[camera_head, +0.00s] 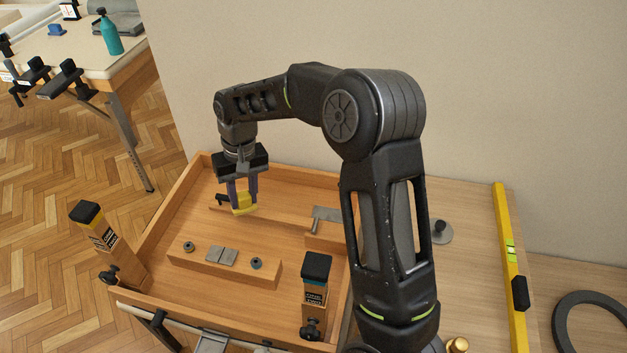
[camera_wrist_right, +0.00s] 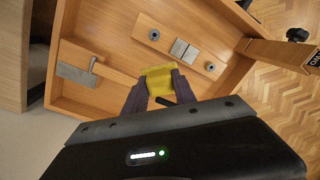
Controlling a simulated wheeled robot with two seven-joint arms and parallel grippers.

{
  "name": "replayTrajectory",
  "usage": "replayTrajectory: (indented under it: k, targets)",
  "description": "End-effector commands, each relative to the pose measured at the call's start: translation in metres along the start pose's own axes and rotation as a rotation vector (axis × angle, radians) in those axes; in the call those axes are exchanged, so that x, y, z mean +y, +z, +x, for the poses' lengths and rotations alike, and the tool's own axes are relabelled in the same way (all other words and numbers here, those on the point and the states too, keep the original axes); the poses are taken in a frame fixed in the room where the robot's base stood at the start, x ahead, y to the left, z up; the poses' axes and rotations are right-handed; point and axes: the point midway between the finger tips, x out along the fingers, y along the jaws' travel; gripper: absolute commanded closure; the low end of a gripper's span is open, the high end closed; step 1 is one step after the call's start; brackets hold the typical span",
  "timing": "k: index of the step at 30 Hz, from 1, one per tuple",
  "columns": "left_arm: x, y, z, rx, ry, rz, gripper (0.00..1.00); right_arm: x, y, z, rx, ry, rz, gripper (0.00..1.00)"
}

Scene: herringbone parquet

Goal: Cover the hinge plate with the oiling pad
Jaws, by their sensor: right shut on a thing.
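My right gripper (camera_head: 240,197) is shut on the yellow oiling pad (camera_head: 244,206), which it holds inside the wooden tray, toward its back left. The hinge plate (camera_head: 222,256) is a pair of grey metal leaves flat on a wooden block, bare and in front of the pad. In the right wrist view the pad (camera_wrist_right: 160,79) sits between the dark fingertips, and the hinge plate (camera_wrist_right: 184,50) lies apart, beyond it. My left gripper is not in view.
Round knobs (camera_head: 188,246) and (camera_head: 257,263) flank the hinge plate on the block. A metal bracket (camera_head: 325,215) lies at the tray's right. Black-capped posts (camera_head: 93,225) and (camera_head: 316,280) stand at the tray's front corners. A yellow level (camera_head: 511,260) lies farther right.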

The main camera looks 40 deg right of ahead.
Motion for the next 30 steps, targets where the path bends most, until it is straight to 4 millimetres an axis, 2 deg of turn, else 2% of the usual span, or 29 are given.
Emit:
replayTrajectory:
  k: [1, 4, 9, 12, 15, 19, 30]
  targets:
    - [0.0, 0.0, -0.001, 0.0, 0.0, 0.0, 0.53, 0.02, -0.007, 0.007, 0.001, -0.002, 0.073, 1.0]
    - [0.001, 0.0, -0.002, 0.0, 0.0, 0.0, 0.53, 0.064, -0.021, 0.022, 0.012, -0.007, 0.234, 1.0]
    - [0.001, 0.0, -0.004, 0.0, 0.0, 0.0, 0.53, 0.143, -0.034, 0.047, 0.039, -0.002, 0.5, 1.0]
    - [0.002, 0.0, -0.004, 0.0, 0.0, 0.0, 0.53, 0.179, -0.036, 0.057, 0.055, 0.004, 0.612, 1.0]
    - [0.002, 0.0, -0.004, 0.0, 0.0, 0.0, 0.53, 0.202, -0.036, 0.063, 0.068, 0.01, 0.681, 1.0]
    - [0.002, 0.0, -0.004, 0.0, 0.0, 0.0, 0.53, 0.212, -0.036, 0.066, 0.073, 0.012, 0.713, 1.0]
    - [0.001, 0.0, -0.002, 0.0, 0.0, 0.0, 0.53, 0.212, -0.036, 0.069, 0.072, 0.012, 0.711, 1.0]
